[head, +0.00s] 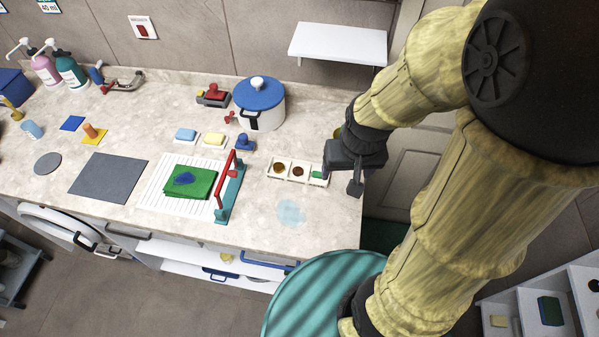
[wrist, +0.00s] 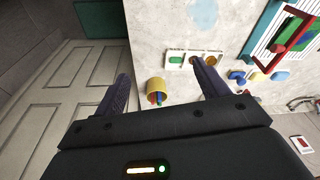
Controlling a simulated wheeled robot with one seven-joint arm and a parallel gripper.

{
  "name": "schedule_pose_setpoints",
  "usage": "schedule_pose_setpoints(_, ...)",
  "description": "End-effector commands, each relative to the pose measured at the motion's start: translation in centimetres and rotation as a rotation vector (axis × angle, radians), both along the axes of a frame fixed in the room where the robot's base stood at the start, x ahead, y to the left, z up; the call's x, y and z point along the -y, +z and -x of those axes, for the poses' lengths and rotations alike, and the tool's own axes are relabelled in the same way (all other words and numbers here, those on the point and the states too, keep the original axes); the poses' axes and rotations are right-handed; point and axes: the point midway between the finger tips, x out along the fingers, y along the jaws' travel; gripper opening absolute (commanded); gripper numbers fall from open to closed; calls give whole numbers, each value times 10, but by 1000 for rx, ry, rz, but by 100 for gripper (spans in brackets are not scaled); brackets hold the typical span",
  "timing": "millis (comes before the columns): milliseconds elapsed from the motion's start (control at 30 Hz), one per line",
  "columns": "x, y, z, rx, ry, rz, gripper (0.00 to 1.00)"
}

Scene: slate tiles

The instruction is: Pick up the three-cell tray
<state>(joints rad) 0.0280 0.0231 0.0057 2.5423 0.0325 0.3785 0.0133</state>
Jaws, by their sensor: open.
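The three-cell tray (head: 272,175) is a small white tray near the right end of the counter. Two cells hold round brown contents and the right cell holds a green piece. My gripper (head: 355,186) is open and empty, just right of the tray and above the counter's right edge. In the wrist view the tray (wrist: 187,63) shows beyond my gripper (wrist: 160,68), near the tip of the right finger, which overlaps part of it. The fingers are not around the tray.
A yellow cup (wrist: 153,84) with items in it stands near the tray. A blue-lidded pot (head: 262,110) stands behind it, and a red-and-teal frame (head: 228,190) to its left. A pale blue patch (head: 290,212) lies in front. A white shelf (head: 338,45) hangs above.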

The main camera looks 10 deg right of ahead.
Motion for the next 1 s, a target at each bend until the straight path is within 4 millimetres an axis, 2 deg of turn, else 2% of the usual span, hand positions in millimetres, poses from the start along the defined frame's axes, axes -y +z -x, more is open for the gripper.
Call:
schedule_pose_setpoints(33, 5, -13, -1, -34, -55, -18, 84)
schedule_pose_setpoints(100, 12, -28, -2, -94, -163, -59, 94)
schedule_pose_setpoints(367, 36, -100, -16, -415, -745, -371, 94)
schedule_pose_setpoints(600, 65, -147, -55, -687, -1229, -810, 94)
schedule_pose_setpoints(800, 107, -163, -89, -830, -1467, -1183, 94)
schedule_pose_setpoints(900, 120, -163, -96, -859, -1507, -1279, 94)
schedule_pose_setpoints(1000, 123, -161, -98, -866, -1516, -1306, 94)
